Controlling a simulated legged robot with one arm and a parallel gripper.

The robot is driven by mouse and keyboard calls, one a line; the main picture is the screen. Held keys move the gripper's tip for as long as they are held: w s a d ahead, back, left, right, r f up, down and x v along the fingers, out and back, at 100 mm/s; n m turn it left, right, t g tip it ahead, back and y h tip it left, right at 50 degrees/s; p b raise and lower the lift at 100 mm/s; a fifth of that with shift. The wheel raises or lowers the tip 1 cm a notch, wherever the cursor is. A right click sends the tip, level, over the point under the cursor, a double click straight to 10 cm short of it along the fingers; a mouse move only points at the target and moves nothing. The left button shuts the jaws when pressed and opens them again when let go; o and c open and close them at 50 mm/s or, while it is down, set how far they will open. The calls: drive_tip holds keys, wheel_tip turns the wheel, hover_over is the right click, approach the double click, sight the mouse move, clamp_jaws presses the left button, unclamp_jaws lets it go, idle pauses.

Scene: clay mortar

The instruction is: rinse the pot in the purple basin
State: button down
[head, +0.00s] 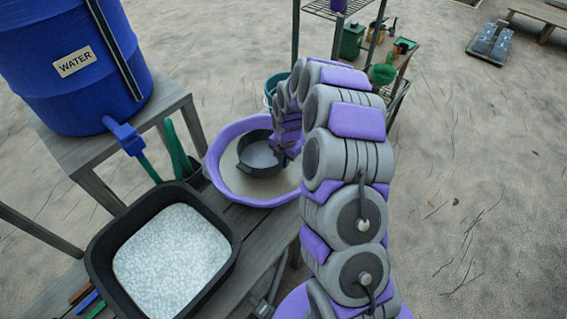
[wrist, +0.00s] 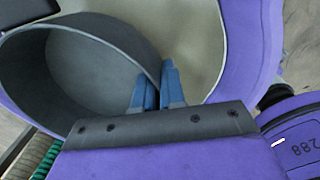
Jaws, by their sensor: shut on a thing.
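The dark grey pot (head: 262,152) is inside the purple basin (head: 222,137), over its pale inside. My gripper (head: 283,153) reaches down at the pot's right side, partly hidden by my arm. In the wrist view the blue fingertips (wrist: 157,88) are shut on the pot's rim, and the pot (wrist: 85,70) looks tilted and empty there. The purple basin (wrist: 252,45) curves around it on the right. Whether the pot touches the basin's bottom I cannot tell.
A black tub of whitish, foamy content (head: 232,243) stands on the bench in front of the basin. A blue water barrel (head: 75,90) with a tap stands on a stand at the left. A teal bucket (head: 270,88) is behind the basin. Open sandy ground lies right.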

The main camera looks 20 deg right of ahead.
drive_tip(key=shift+r+p, duration=0.95)
drive_tip(key=shift+r, duration=2.45)
wheel_tip(320, 180, up, 3)
drive_tip(key=p, duration=0.7)
drive_tip(key=shift+r, duration=0.15)
drive_tip(key=p, duration=0.3)
drive_tip(key=shift+r, duration=0.3)
drive_tip(key=shift+w+f, duration=0.1)
